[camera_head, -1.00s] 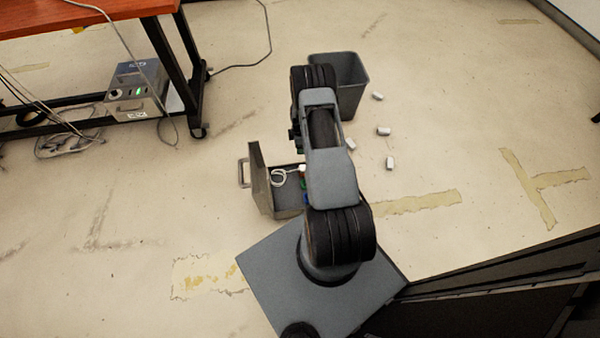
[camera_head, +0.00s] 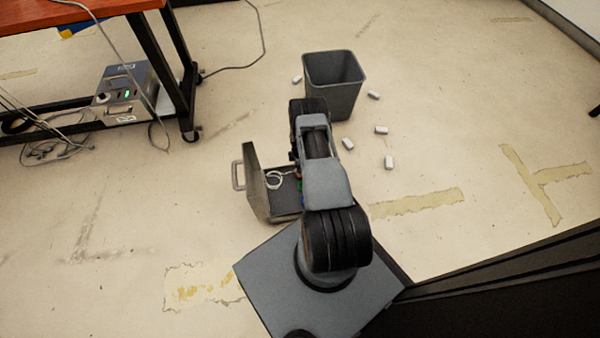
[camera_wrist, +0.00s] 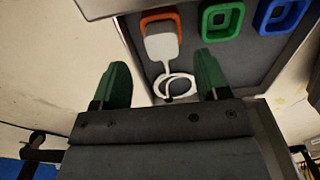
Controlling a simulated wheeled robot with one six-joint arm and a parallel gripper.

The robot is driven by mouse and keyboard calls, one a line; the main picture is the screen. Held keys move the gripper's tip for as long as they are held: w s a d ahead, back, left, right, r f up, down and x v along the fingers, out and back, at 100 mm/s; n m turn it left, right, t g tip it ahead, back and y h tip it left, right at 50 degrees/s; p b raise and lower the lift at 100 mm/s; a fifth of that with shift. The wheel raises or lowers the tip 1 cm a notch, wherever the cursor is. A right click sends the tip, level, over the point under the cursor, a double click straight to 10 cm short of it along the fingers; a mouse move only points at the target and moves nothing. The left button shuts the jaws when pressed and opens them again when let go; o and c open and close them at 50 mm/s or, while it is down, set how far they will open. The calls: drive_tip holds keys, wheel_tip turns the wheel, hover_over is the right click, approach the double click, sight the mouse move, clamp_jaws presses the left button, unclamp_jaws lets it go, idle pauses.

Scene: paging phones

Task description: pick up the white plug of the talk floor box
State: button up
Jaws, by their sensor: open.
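The floor box (camera_head: 284,196) stands open on the floor, left of my arm in the head view, its lid (camera_head: 254,175) raised. In the wrist view its dark panel (camera_wrist: 202,62) carries an orange frame, a green frame and a blue frame. The white plug (camera_wrist: 161,46) lies at the orange frame (camera_wrist: 160,17), with its white cable (camera_wrist: 178,79) looped below it. The looped cable also shows in the head view (camera_head: 275,179). My gripper (camera_wrist: 162,78) is open and empty, its green fingers on either side of the cable loop in the picture. In the head view my arm hides the gripper.
The green frame (camera_wrist: 221,20) and blue frame (camera_wrist: 283,13) sit right of the plug. A grey bin (camera_head: 334,85) and several small white pieces (camera_head: 381,130) are on the floor beyond the box. A desk (camera_head: 70,15) with a grey device (camera_head: 125,92) and cables stands at left.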

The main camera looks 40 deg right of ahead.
wheel_tip(320, 180, down, 5)
drive_tip(key=shift+s+b, duration=0.15)
drive_tip(key=shift+b, duration=1.1)
drive_tip(key=shift+r, duration=0.1)
drive_tip(key=shift+c, duration=0.3)
drive_tip(key=c, duration=1)
drive_tip(key=shift+o, duration=0.2)
drive_tip(key=shift+r, duration=0.1)
